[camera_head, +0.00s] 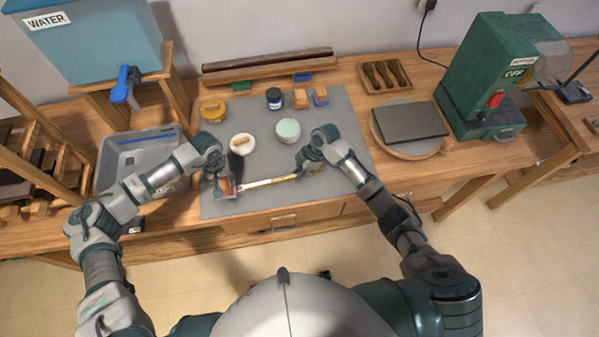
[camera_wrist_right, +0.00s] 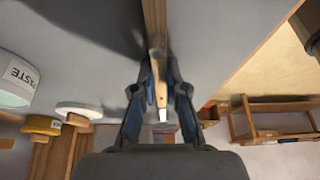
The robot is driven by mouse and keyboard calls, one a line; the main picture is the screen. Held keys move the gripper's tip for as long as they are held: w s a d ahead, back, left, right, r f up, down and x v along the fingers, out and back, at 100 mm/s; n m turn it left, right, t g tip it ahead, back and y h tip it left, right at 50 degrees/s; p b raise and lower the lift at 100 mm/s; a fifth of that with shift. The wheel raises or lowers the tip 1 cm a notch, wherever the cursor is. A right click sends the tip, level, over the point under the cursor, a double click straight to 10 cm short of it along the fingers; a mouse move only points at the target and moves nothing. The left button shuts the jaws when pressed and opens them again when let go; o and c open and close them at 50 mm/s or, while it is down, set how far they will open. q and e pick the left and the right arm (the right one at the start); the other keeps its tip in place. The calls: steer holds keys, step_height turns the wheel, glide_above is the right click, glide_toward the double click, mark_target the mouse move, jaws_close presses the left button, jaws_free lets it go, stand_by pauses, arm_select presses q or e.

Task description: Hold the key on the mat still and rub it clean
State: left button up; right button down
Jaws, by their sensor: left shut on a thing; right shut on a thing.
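The key (camera_head: 257,183) is a long thin stick with a pale section and bare wood, lying near the front of the grey mat (camera_head: 350,125). My right gripper (camera_head: 300,173) is shut on its wooden part at the right. The right wrist view shows the wood (camera_wrist_right: 158,60) between the fingers (camera_wrist_right: 160,92), with a white end beyond them. My left gripper (camera_head: 222,180) is at the key's left end, shut on a small reddish-brown block (camera_head: 228,188). The left fingers partly hide the block, and I cannot tell whether it touches the key.
A grey basin (camera_head: 137,155) is left; a round board with a dark slab (camera_head: 410,122) is right.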

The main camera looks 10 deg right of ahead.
arm_select(q)
steer(key=shift+w+d, duration=0.2)
steer(key=shift+d, duration=2.2)
steer(key=shift+s+a+f, duration=0.1)
steer(key=shift+a, duration=1.2)
steer(key=shift+s+a, duration=0.1)
steer(key=shift+a, duration=1.2)
steer(key=shift+w+d, duration=0.2)
steer(key=shift+d, duration=2.35)
steer(key=shift+a, duration=0.1)
step_height(320, 180, up, 7)
